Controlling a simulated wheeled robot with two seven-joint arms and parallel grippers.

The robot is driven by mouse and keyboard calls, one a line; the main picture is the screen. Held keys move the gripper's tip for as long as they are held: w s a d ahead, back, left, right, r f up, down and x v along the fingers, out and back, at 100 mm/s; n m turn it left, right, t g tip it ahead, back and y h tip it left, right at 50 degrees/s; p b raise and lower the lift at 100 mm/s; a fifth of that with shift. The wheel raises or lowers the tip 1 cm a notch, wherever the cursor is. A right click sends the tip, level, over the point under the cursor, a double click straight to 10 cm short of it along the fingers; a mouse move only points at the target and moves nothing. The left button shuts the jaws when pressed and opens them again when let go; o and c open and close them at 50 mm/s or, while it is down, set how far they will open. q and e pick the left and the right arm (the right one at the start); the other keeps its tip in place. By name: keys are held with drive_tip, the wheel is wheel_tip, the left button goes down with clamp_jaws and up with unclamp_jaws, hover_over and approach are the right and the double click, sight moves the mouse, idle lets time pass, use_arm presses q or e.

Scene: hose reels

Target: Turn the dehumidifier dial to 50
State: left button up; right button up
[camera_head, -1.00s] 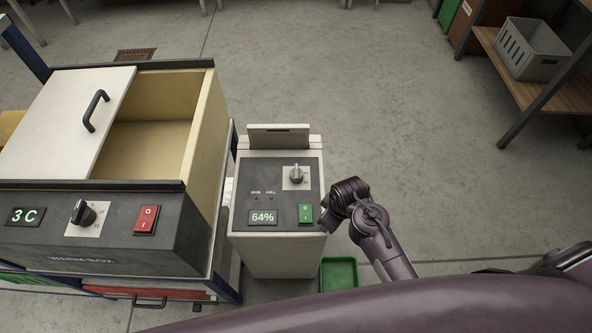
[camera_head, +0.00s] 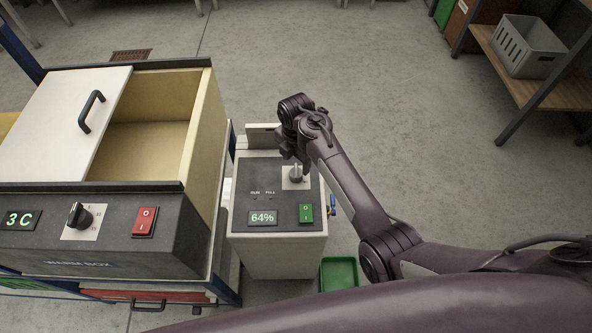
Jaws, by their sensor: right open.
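The dehumidifier (camera_head: 277,250) is a beige box with a dark sloping top panel. Its small grey dial (camera_head: 296,174) sits on a pale square plate at the panel's upper right. The display (camera_head: 263,218) reads 64%, and a green switch (camera_head: 306,213) is beside it. My right gripper (camera_head: 289,153) is open, just above and behind the dial in the picture. Its wrist partly covers the fingers, and I cannot tell whether they touch the dial. My left gripper is not in view.
The warm box (camera_head: 110,262) stands close on the left, with its own black knob (camera_head: 79,215), red switch (camera_head: 144,221) and a display reading 3 C. A green tray (camera_head: 339,273) lies on the floor at right. The floor behind is clear.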

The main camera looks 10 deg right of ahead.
sight(296, 170)
wheel_tip(296, 170, down, 6)
drive_tip(key=shift+r+b, duration=0.1)
drive_tip(key=shift+b, duration=0.25)
drive_tip(key=c, duration=1)
drive_tip(key=shift+r+m+p, duration=0.2)
drive_tip(key=shift+m+p, duration=0.8)
drive_tip(key=m+p, duration=0.2)
drive_tip(key=m, duration=0.1)
drive_tip(key=m+p, duration=0.1)
drive_tip(key=m, duration=0.3)
drive_tip(key=shift+f, duration=0.1)
drive_tip(key=shift+m+p, duration=0.65)
drive_tip(key=shift+m, duration=0.75)
drive_tip(key=shift+f, duration=0.1)
